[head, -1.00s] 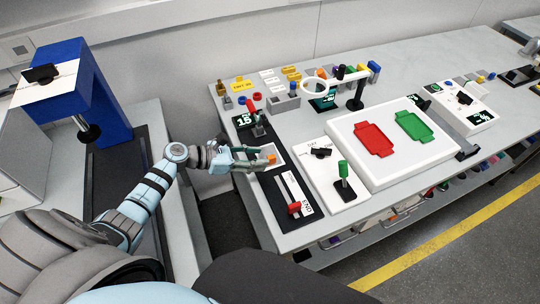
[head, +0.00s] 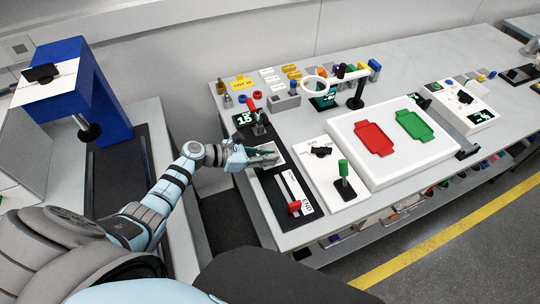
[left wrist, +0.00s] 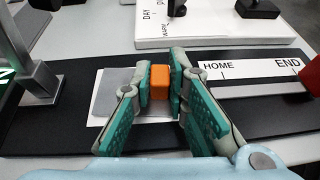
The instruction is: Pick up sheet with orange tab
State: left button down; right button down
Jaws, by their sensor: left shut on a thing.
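The orange tab (left wrist: 160,82) is a small block between the teal-padded fingers of my left gripper (left wrist: 160,90) in the left wrist view. The gripper is shut on it. A grey sheet (left wrist: 112,92) with white edging shows to the left of the fingers, low over or on the black base; I cannot tell whether it is lifted. In the head view, my left gripper (head: 266,157) is at the left end of the bench, and its fingers hide the tab. My right gripper is not in view.
A slider with a red knob (head: 294,207) stands in front of the gripper. A lever with a red top (head: 254,113) and a small display stand behind it. A white panel with a green-topped joystick (head: 343,168) is to the right, then a white board with red and green trays (head: 374,139).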

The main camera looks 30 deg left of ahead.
pick_arm(q)
jog(key=shift+r, duration=0.5)
jog(key=shift+s+a+r, duration=0.15)
jog(key=shift+a+r, duration=0.05)
jog(key=shift+r, duration=0.4)
jog(key=shift+s+a+r, duration=0.15)
jog(key=shift+r, duration=0.4)
jog(key=s+a+b, duration=0.2)
jog(key=s+a, duration=1)
jog(key=shift+a, duration=0.15)
